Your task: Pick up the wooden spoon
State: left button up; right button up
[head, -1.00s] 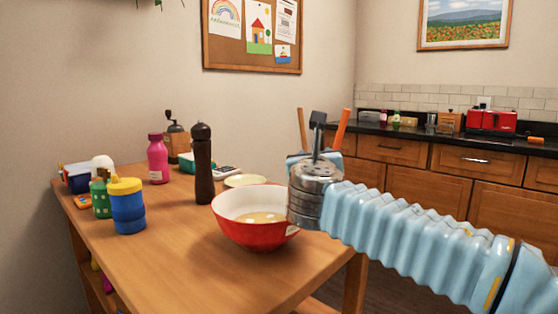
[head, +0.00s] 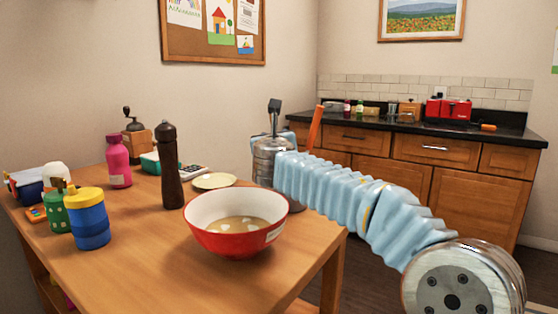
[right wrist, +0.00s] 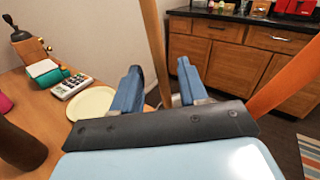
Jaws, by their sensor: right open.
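A light wooden handle (right wrist: 153,35), likely the wooden spoon's, stands nearly upright in the right wrist view. It shows in the gap between the two blue fingers of my right gripper (right wrist: 158,88). The fingers are apart on either side of it, and I see no grip on it. Its lower end is hidden behind the gripper's dark plate. In the head view my right arm hides this handle, and the gripper's fingers are mostly hidden behind the wrist, past the bowl. My left gripper is not in view.
An orange handle (head: 315,126) stands close by, to the right of the fingers. A red and white bowl (head: 232,243) sits near the table's (head: 140,270) right edge. A dark pepper mill (head: 169,168) and a pale yellow plate (head: 214,181) are behind it. Bottles crowd the left side.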

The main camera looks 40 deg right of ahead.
jog(key=x, duration=0.2)
jog(key=shift+w+d+r, duration=0.1)
jog(key=shift+w+d, duration=0.15)
grip_shut()
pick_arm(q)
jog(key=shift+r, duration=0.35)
pick_arm(e)
notch_tip(320, 180, up, 5)
jog(key=p, duration=0.2)
jog(key=shift+r+p, duration=0.1)
jog(key=shift+p, duration=0.2)
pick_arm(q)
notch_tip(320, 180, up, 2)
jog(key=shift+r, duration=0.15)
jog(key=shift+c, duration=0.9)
pick_arm(e)
notch_tip(320, 180, up, 13)
